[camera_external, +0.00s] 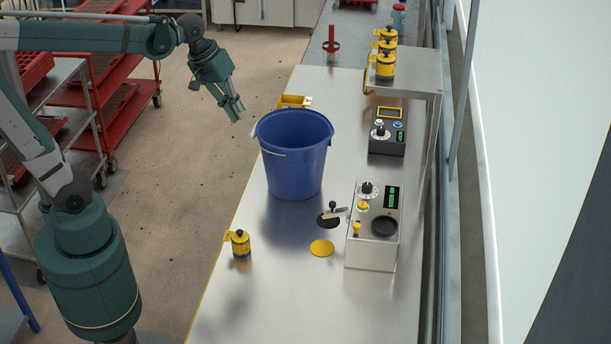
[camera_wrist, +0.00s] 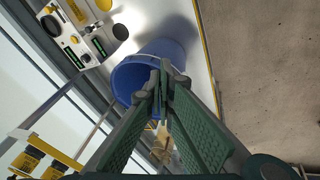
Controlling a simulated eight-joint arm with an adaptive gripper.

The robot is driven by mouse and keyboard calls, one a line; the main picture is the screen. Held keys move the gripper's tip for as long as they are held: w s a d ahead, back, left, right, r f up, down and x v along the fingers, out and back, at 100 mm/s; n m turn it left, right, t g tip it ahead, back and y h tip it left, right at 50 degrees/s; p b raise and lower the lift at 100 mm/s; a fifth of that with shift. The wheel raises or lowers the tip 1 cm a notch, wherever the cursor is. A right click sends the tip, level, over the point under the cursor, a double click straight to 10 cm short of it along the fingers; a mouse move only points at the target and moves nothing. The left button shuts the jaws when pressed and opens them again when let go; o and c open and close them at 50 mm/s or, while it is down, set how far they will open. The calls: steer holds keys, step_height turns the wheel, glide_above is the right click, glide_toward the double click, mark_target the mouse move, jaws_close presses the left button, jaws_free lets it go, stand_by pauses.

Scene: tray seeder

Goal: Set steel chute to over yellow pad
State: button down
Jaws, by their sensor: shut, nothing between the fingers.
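The steel chute (camera_external: 337,212) is a small flat metal spout with a black knob, reaching left from the front of a steel seeder box (camera_external: 372,250). It lies over the black pad (camera_external: 326,221), partly covering it. The yellow pad (camera_external: 321,247) is a flat disc on the bench just nearer the camera, with nothing over it. It also shows at the top of the wrist view (camera_wrist: 103,4). My gripper (camera_external: 238,113) is shut and empty, high up to the left of the blue bucket, well away from the chute. Its closed fingers fill the middle of the wrist view (camera_wrist: 163,75).
A tall blue bucket (camera_external: 292,160) stands on the bench between my gripper and the chute. A yellow-topped canister (camera_external: 240,244) stands at the left edge. A control box (camera_external: 387,138) and a raised shelf (camera_external: 415,75) are behind. The bench front is clear.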

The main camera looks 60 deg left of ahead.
steer(key=w+d+f+n+g+h+p, duration=0.15)
steer(key=w+d+n+g+p, duration=0.45)
steer(key=w+d, duration=0.75)
steer(key=w+d+f+n+p, duration=0.1)
steer(key=w+d+f+p, duration=0.4)
steer(key=f, duration=0.5)
steer(key=shift+w+d+f, duration=0.2)
steer(key=shift+d+f, duration=0.1)
steer(key=shift+d, duration=0.65)
steer(key=shift+h, duration=0.25)
glide_toward(336, 211)
steer(key=shift+w+a+f, duration=0.1)
steer(key=shift+a+f, duration=0.2)
steer(key=shift+f, duration=0.5)
steer(key=shift+a+f, duration=0.25)
steer(key=shift+f, duration=0.6)
steer(key=shift+w+a+f, duration=0.1)
steer(key=shift+a+f, duration=0.2)
steer(key=shift+f, duration=0.5)
